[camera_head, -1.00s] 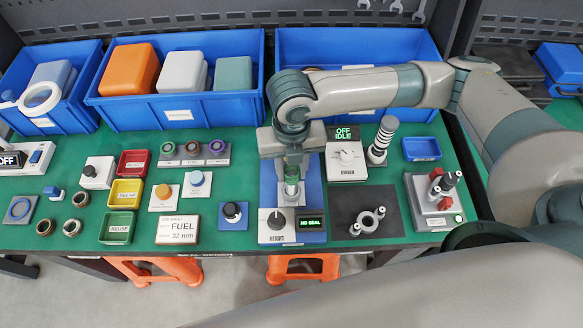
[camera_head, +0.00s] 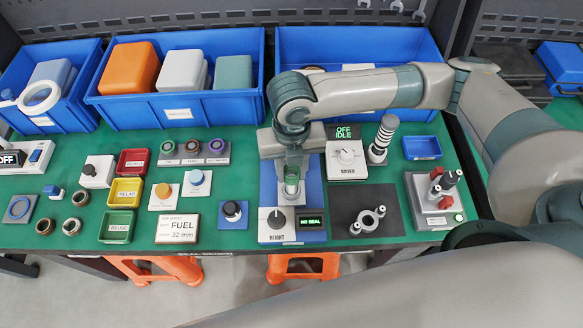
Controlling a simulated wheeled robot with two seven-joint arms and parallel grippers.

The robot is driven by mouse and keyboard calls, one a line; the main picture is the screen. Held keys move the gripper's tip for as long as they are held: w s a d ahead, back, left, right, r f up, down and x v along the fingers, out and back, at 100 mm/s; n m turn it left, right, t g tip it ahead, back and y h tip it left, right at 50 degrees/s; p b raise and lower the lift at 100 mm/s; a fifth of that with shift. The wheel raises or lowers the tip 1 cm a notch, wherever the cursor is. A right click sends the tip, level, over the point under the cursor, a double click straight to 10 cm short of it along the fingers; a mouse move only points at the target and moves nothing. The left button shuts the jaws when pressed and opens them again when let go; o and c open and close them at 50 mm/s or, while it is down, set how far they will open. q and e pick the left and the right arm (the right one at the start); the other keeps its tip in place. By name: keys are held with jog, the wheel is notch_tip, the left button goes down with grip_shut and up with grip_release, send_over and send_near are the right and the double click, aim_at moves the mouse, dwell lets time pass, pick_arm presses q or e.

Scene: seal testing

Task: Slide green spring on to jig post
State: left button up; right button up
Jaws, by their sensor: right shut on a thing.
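My right gripper (camera_head: 291,176) points down over the blue-based jig with the height knob (camera_head: 276,218) and a small display reading "NO SEAL" (camera_head: 311,222). It is shut on a small green spring (camera_head: 291,176), of which only part shows between the fingers. The spring is right above the white block of the jig (camera_head: 291,199). The jig post is hidden by the gripper and spring, so I cannot tell whether the spring is around it. My left gripper is not in view.
A driver unit (camera_head: 347,160) and a striped post (camera_head: 382,139) stand close to the right. A dark mat with a metal flange (camera_head: 368,219) lies at the front right. Red, yellow and green trays (camera_head: 126,191) are on the left. Blue bins (camera_head: 180,108) line the back.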

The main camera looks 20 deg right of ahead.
jog(key=shift+f, duration=0.35)
dwell(0.4)
jog(key=o, duration=1.2)
jog(key=shift+c, duration=0.2)
jog(key=shift+r, duration=0.15)
notch_tip(320, 180, up, 7)
jog(key=p, duration=0.7)
jog(key=shift+s+f, duration=0.1)
jog(key=shift+f, duration=0.1)
dwell(0.3)
